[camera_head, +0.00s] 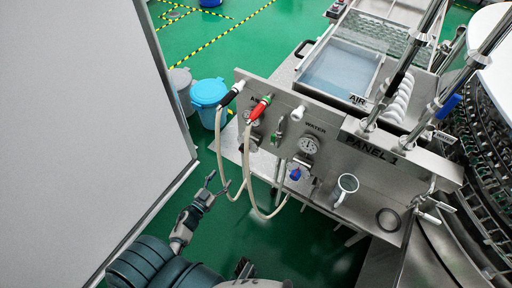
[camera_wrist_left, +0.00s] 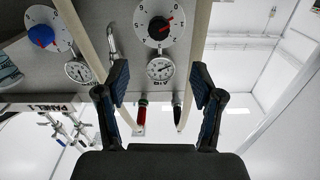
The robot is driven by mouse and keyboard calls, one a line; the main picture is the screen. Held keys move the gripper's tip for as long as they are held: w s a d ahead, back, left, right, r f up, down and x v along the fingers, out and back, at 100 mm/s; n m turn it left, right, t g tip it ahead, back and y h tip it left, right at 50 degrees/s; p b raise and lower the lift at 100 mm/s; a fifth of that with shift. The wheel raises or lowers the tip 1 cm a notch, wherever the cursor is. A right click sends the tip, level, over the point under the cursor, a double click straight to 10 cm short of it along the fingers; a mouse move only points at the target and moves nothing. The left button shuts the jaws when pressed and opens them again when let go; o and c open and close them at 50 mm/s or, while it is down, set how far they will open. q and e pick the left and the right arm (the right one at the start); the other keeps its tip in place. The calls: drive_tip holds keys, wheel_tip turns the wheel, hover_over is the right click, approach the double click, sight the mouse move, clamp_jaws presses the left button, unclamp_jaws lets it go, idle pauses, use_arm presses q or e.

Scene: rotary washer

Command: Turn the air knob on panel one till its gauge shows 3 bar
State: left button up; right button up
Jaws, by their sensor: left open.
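Panel one (camera_head: 340,150) is a metal panel with "PANEL 1" and "WATER" lettering in the head view. In the left wrist view, a dark round knob (camera_wrist_left: 158,27) with a red mark sits on a white numbered dial. The air gauge (camera_wrist_left: 160,68) is just below it, with the "AIR" label beneath. Its needle is too small to read surely. My left gripper (camera_head: 209,190) is open and empty, in front of the panel and apart from it. In the wrist view its fingers (camera_wrist_left: 160,100) stand either side, below the gauge. My right gripper is not seen.
A blue knob (camera_wrist_left: 41,36) and the water gauge (camera_wrist_left: 78,70) are beside the air pair. Pale hoses (camera_head: 247,180) hang in front of the panel from black and red fittings. A large grey board (camera_head: 90,110) is at left. Blue-lidded bin (camera_head: 208,95) stands behind.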

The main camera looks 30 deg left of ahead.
use_arm(q)
approach(241, 151)
drive_tip(key=d, duration=0.1)
drive_tip(key=w+b, duration=0.2)
drive_tip(key=w, duration=0.8)
drive_tip(key=shift+w+d+f, duration=0.1)
drive_tip(key=shift+w, duration=0.15)
drive_tip(key=shift+w+d+r, duration=0.2)
drive_tip(key=shift+d, duration=0.15)
drive_tip(key=shift+a+f, duration=0.15)
drive_tip(key=shift+a, duration=0.25)
drive_tip(key=c, duration=0.7)
drive_tip(key=shift+a, duration=0.1)
drive_tip(key=c, duration=0.4)
drive_tip(key=shift+c, duration=0.2)
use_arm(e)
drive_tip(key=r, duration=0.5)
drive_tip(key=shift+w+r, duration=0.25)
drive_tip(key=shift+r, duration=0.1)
